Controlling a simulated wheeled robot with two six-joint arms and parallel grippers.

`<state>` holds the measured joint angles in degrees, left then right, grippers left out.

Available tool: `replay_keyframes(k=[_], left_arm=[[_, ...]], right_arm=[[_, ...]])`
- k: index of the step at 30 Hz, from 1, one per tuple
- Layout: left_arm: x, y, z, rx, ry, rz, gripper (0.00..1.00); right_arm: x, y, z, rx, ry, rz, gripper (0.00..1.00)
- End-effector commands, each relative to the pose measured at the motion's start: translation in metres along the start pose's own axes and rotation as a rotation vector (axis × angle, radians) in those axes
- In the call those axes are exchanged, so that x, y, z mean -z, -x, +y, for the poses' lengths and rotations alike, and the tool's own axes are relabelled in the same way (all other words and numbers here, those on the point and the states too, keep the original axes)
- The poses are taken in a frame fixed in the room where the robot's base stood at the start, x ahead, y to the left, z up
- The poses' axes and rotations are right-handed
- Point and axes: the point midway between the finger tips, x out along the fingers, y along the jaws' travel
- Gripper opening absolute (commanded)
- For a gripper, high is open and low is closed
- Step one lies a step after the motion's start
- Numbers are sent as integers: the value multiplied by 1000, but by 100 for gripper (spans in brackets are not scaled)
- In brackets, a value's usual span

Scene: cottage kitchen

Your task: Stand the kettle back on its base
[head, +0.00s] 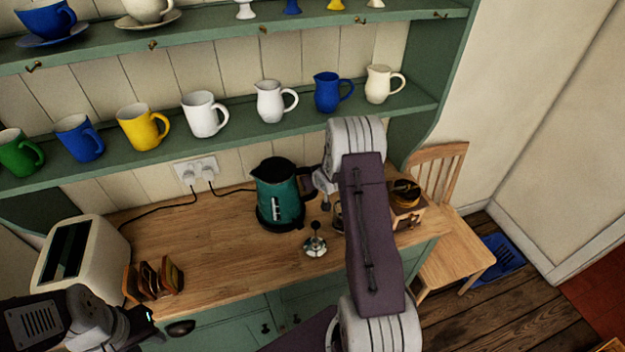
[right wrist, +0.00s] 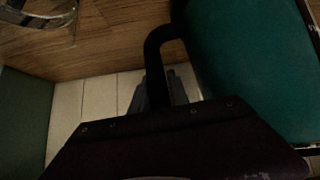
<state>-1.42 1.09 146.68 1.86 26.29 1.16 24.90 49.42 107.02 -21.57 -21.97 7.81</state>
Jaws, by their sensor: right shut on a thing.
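The teal kettle (head: 280,196) with a black lid stands upright, or nearly so, at the back of the wooden worktop. Its black base (head: 281,222) shows as a dark rim under it; I cannot tell whether the kettle is fully seated. My right gripper (right wrist: 158,88) is shut on the kettle's black handle (right wrist: 163,40), with the teal body (right wrist: 250,60) beside it. In the head view my right forearm hides most of that grip. My left gripper (head: 150,318) is low at the left, away from the kettle; its jaws are not clear.
A toaster (head: 82,262) and a rack with toast (head: 154,279) stand at the left. A small metal-topped item (head: 315,241) stands right of the kettle, with a grinder (head: 406,192) farther right. Mugs and jugs line the shelf (head: 230,130) above.

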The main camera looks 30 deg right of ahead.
Motion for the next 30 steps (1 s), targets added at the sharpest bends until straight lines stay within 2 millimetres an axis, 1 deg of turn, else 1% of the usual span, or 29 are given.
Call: replay_keyframes(k=[7, 8, 9, 16, 17, 19, 30], left_arm=[[0, -4, 0, 0, 0, 0, 36], [0, -4, 0, 0, 0, 0, 36], [0, -3, 0, 0, 0, 0, 36], [0, -3, 0, 0, 0, 0, 36], [0, -4, 0, 0, 0, 0, 36], [0, -2, 0, 0, 0, 0, 36], [2, 15, 0, 0, 0, 0, 36]], right_arm=[[0, -3, 0, -1, -2, 7, 0], [0, -3, 0, -1, -2, 7, 24], [0, -2, 0, -1, -2, 7, 30], [-2, -3, 0, 0, -1, 3, 30], [-5, -3, 0, 1, 1, -4, 30], [-4, 0, 0, 0, 1, -4, 30], [-2, 37, 0, 0, -1, -1, 30]])
